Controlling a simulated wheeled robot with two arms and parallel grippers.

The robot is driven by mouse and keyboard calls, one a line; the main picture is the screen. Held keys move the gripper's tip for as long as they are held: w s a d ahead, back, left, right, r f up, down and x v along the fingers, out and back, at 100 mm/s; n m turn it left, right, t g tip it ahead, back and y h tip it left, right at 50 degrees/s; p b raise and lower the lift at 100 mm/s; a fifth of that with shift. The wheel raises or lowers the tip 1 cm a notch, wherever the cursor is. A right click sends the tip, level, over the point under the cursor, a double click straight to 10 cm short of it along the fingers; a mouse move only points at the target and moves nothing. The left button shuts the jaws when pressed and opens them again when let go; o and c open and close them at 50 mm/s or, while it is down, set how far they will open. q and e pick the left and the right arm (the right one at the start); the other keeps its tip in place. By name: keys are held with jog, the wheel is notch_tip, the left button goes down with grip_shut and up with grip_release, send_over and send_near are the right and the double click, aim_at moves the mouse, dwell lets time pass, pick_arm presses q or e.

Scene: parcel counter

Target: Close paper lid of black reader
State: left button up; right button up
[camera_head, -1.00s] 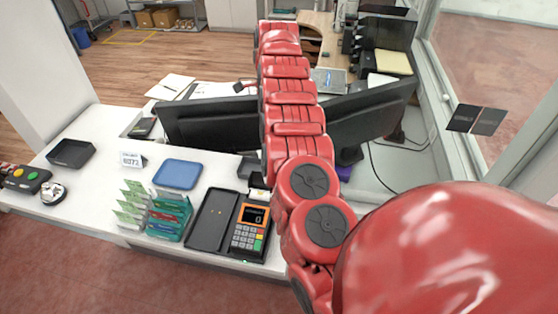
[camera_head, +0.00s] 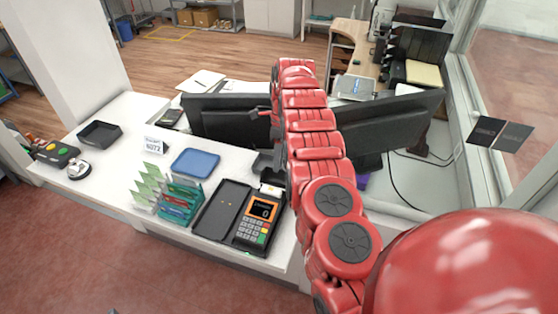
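The black reader (camera_head: 257,222) lies on the white counter, with an orange-framed screen, a keypad and a dark flat tray beside it on its left. A white paper patch (camera_head: 271,190) shows at its far end. A dark raised piece (camera_head: 264,164) stands just behind the paper; it looks like the paper lid standing open, partly hidden by my arm. My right arm reaches in from the lower right, past the reader's right side. Dark parts of my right gripper (camera_head: 274,120) show beyond the reader, in front of the monitor. Its fingers are too hidden to read. My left gripper is not in view.
A card rack (camera_head: 178,200), a blue tray (camera_head: 195,163), a number sign (camera_head: 154,146) and a black tray (camera_head: 99,134) stand left of the reader. Black monitors (camera_head: 225,119) stand behind the counter. A glass window with a dark card (camera_head: 500,133) is at the right.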

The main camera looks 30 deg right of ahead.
aim_at(275, 177)
grip_shut()
jog(key=shift+s+a+r+t+h+p, duration=0.15)
jog(key=shift+a+r+t+h+p, duration=0.15)
jog(key=shift+a+t+p, duration=0.1)
dwell(0.8)
jog(key=shift+s+h, duration=0.1)
jog(key=shift+h, duration=0.2)
jog(key=shift+s+a+t+b, duration=0.15)
jog(key=shift+t+b, duration=0.15)
jog(key=shift+b, duration=0.3)
jog(key=h+b, duration=0.1)
jog(key=b, duration=0.5)
jog(key=a+f+t+b, duration=0.1)
jog(key=b, duration=0.5)
jog(key=shift+s+h, duration=0.35)
jog(key=shift+h, duration=0.05)
jog(key=b, duration=0.3)
jog(key=r+t+h+b, duration=0.1)
jog(key=b, duration=0.2)
jog(key=shift+s+a+r, duration=0.15)
jog(key=shift+s+a, duration=0.25)
jog(key=shift+s+a+r+t+h+b, duration=0.35)
jog(key=shift+t+h+b, duration=0.25)
jog(key=shift+b, duration=1.15)
jog(key=shift+r, duration=0.1)
